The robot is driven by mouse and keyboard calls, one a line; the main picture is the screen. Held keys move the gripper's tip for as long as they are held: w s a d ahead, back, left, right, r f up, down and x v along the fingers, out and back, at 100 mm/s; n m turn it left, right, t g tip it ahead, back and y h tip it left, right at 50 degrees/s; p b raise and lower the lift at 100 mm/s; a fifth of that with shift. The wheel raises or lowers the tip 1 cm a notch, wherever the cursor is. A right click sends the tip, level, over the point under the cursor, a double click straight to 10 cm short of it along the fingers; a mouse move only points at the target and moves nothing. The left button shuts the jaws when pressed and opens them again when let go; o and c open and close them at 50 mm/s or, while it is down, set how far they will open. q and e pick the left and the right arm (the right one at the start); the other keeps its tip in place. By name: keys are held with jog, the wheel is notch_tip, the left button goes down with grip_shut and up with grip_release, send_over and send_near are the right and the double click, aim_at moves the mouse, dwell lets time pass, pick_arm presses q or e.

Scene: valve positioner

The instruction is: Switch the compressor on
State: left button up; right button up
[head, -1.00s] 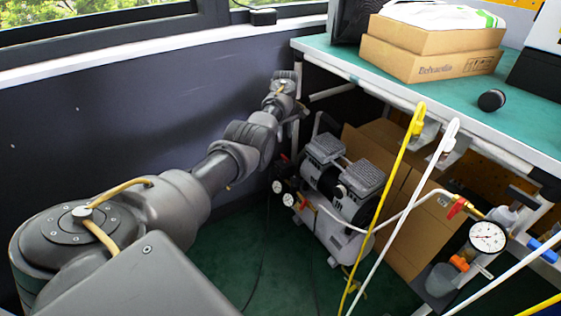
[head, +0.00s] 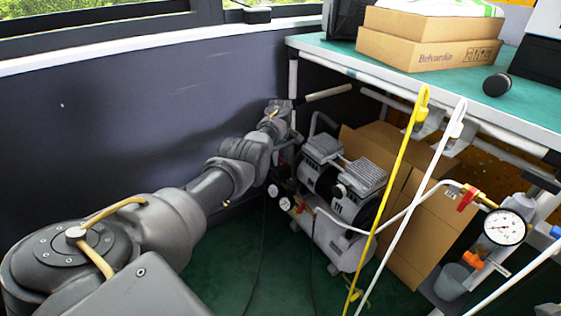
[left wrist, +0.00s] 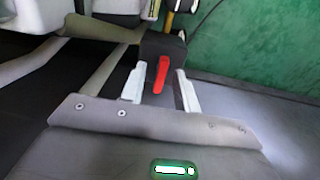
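The compressor (head: 338,195) stands on the green floor under the workbench, with two grey ribbed heads, a white tank and small gauges at its left side. In the left wrist view, a red lever (left wrist: 161,69) sits on a black box (left wrist: 163,46), probably the compressor's switch. My left gripper (left wrist: 158,84) is open, with one pale finger on each side of the red lever and gaps visible on both sides. In the head view, my left gripper (head: 285,153) is small and partly hidden at the compressor's left rear. My right gripper is not in view.
The workbench (head: 410,78) overhangs the compressor and carries cardboard boxes (head: 428,42). Another carton (head: 425,225) stands right of the compressor. A yellow hose (head: 391,185) and a white hose (head: 425,190) hang in front. A gauge (head: 504,227) is at right. A dark wall borders the left.

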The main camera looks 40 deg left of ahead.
pick_arm(q)
grip_shut()
